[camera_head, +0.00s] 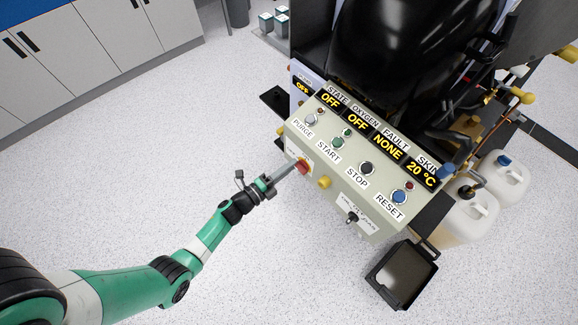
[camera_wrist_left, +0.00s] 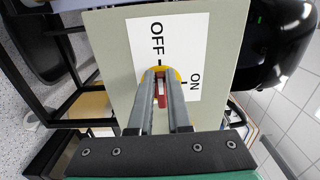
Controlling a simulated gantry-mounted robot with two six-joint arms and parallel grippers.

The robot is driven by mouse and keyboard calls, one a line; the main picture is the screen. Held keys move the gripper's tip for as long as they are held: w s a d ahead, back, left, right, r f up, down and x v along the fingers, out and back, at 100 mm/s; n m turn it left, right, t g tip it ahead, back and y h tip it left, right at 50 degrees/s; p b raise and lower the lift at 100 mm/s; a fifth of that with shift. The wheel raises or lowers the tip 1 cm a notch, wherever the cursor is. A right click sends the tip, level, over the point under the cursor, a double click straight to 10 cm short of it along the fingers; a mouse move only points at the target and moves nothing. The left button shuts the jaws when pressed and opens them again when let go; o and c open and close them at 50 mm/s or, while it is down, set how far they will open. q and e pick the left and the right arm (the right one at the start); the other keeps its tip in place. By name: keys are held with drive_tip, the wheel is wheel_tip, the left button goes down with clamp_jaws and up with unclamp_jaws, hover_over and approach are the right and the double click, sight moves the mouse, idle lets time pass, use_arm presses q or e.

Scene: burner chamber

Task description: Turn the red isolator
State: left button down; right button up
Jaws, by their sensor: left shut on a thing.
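The red isolator (camera_head: 302,167) is a red knob on a yellow base at the lower left of the control panel's front. In the left wrist view the red isolator (camera_wrist_left: 161,88) sits between my fingers, below a white label (camera_wrist_left: 160,50) marked OFF and ON. My left gripper (camera_head: 293,171) is shut on the knob, and its fingers (camera_wrist_left: 161,80) hide much of it. The knob's bar looks lined up with the OFF side, though the fingers partly cover it. My right gripper is in neither view.
The control panel (camera_head: 372,185) carries several buttons and displays reading OFF, OFF, NONE and 20 °C. A yellow knob (camera_head: 324,182) sits just right of the isolator. A black tray (camera_head: 402,274) juts out at lower right. White jugs (camera_head: 500,178) stand at right. The floor at left is clear.

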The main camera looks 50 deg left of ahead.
use_arm(q)
drive_tip(key=c, duration=0.9)
unclamp_jaws()
drive_tip(key=shift+o, duration=0.2)
drive_tip(key=s+p, duration=0.3)
drive_tip(key=s, duration=0.8)
drive_tip(key=shift+s+d+p, duration=0.15)
drive_tip(key=shift+s+p, duration=0.2)
